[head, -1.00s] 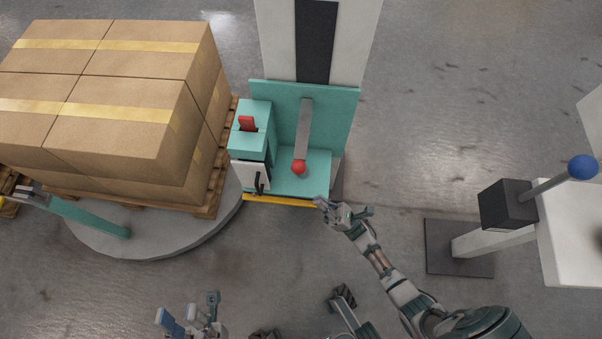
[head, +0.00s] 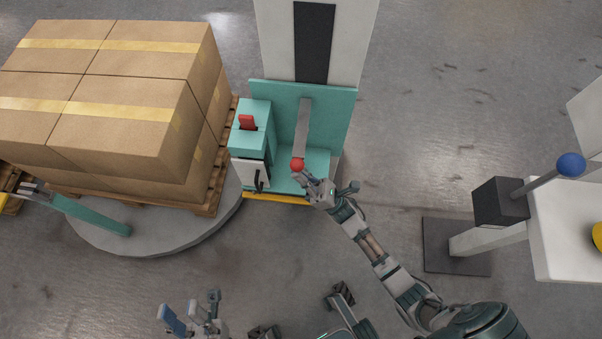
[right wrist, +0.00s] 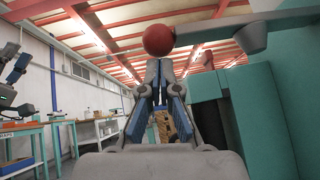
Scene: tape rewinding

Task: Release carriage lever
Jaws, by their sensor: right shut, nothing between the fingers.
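The carriage lever is a grey bar (head: 303,128) with a red ball knob (head: 297,164) at its near end, on the teal carriage (head: 340,120). In the right wrist view the red knob (right wrist: 158,40) sits just beyond my fingertips, and the grey bar (right wrist: 215,30) runs off to the right. My right gripper (head: 308,178) is at the knob's near side; its fingers, also in the right wrist view (right wrist: 160,68), are together and empty. I cannot tell whether they touch the knob. My left gripper (head: 188,318) is low in the head view, its fingers apart, away from the carriage.
A red switch (head: 247,122) and a black handle (head: 259,180) are on the carriage's left box. Boxes (head: 120,110) on a pallet stand on the round turntable (head: 160,240) at left. A blue-knobbed lever (head: 570,164) stands at right. The floor between is clear.

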